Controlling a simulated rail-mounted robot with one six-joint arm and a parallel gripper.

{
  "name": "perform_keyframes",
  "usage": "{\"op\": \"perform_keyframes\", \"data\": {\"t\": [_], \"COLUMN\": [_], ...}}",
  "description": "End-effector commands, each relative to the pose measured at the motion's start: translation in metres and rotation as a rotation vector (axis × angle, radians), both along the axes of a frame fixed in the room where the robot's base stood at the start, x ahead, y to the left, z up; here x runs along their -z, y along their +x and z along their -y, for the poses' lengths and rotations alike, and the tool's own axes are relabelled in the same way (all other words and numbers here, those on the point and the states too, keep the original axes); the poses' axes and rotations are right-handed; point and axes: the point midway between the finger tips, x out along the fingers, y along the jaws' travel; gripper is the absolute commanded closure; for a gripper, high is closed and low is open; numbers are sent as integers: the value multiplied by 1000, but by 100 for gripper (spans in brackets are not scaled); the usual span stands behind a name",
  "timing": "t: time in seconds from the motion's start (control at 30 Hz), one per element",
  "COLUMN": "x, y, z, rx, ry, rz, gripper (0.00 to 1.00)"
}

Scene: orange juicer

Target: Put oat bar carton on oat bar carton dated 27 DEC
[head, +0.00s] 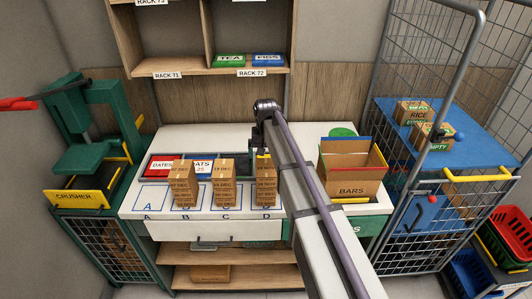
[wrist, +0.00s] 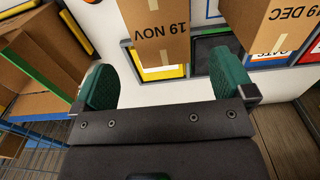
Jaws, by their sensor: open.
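Brown oat bar cartons stand in three groups on the white worktop. The group at B (head: 181,182) has a top label that seems to read 27 DEC. The group at C (head: 224,182) reads 19 DEC on top, and that carton (wrist: 268,22) also shows in the wrist view. The group at D (head: 266,182) is nearest my gripper (head: 261,143). In the wrist view my gripper (wrist: 163,76) is open, its green fingers apart, with the carton marked 19 NOV (wrist: 160,30) ahead between them. Lower front labels are too small to read surely.
An open BARS box (head: 352,182) stands right of D. Space A (head: 153,197) is bare. Red and blue signed trays (head: 160,166) lie behind the cartons. A green crusher (head: 88,140) stands left, and a wire cage trolley (head: 430,120) right.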

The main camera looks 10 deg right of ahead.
Motion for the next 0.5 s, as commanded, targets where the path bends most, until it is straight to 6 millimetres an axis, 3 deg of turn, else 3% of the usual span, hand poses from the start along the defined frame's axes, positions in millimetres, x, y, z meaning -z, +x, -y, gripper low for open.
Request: {"op": "perform_keyframes", "data": {"t": [0.03,0.1,0.27,0.33,0.37,0.43,0.5], "x": [-25,-35,-38,-36,-36,-36,-36], "y": [0,0,0,-10,-22,-72,-140], "z": [0,0,0,0,0,0,1], "rx": [0,0,0,-4,-10,-36,-76], "ry": [0,0,0,0,0,0,-1], "rz": [0,0,0,0,0,-1,-1], "gripper": [0,0,0,0,0,0,0]}}
